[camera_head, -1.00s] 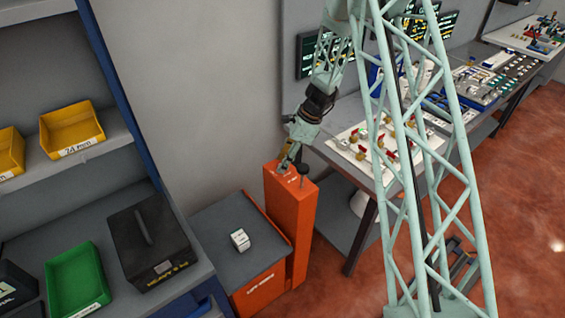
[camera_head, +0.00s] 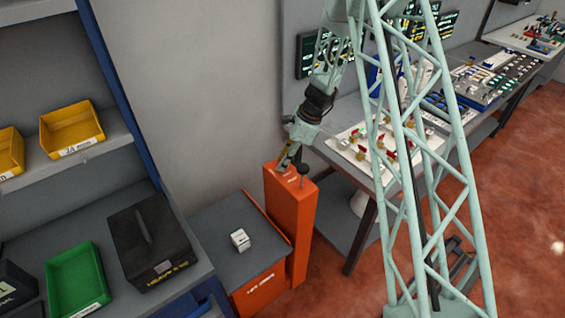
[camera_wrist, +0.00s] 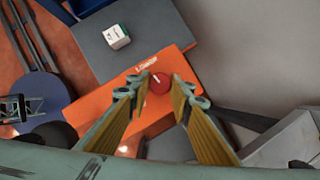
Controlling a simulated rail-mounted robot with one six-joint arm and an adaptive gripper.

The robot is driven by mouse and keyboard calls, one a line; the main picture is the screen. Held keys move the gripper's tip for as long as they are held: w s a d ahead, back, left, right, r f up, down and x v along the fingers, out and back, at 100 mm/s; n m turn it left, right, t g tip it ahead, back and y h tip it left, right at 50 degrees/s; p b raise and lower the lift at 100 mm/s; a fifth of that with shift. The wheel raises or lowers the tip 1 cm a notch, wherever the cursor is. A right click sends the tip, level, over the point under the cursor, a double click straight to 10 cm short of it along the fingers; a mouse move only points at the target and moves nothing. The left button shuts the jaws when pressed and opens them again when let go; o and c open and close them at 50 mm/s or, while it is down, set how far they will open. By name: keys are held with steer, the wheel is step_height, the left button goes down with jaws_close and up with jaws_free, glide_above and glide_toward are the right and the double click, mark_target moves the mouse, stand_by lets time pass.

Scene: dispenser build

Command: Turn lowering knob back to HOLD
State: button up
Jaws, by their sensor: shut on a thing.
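The lowering knob (camera_wrist: 159,84) is a small red round knob with a white pointer mark, on top of an orange post (camera_head: 291,215). The mark points to the upper left in the wrist view. My gripper (camera_wrist: 161,79) is shut on the knob, with one yellow-padded finger on each side of it. In the head view, my gripper (camera_head: 286,165) reaches down to the post top and hides the knob. A white label (camera_wrist: 144,64) beside the knob is too small to read surely, and I cannot tell which setting the mark is at.
A black-topped post or handle (camera_head: 303,170) rises from the orange post close to my gripper. A grey-topped orange cabinet (camera_head: 215,215) with a white box (camera_head: 240,239) stands to the left. A workbench (camera_head: 345,150) with fittings is to the right.

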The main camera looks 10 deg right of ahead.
steer(key=shift+n, duration=0.3)
steer(key=n+g, duration=0.2)
steer(key=n, duration=0.2)
steer(key=shift+w, duration=0.2)
steer(key=n+g, duration=0.1)
steer(key=n, duration=0.1)
steer(key=n+b, duration=0.1)
steer(key=n, duration=0.2)
steer(key=shift+w+a+n+g+h+b, duration=0.1)
steer(key=shift+w+n+g+h+b, duration=0.05)
steer(key=shift+n+g+h+b, duration=0.2)
steer(key=n+g+h, duration=0.1)
steer(key=n, duration=0.2)
steer(key=n+h+b, duration=0.1)
steer(key=n, duration=0.2)
steer(key=shift+a+g, duration=0.1)
steer(key=shift+g, duration=0.25)
steer(key=shift+n, duration=0.25)
steer(key=o, duration=0.9)
steer(key=shift+r, duration=0.1)
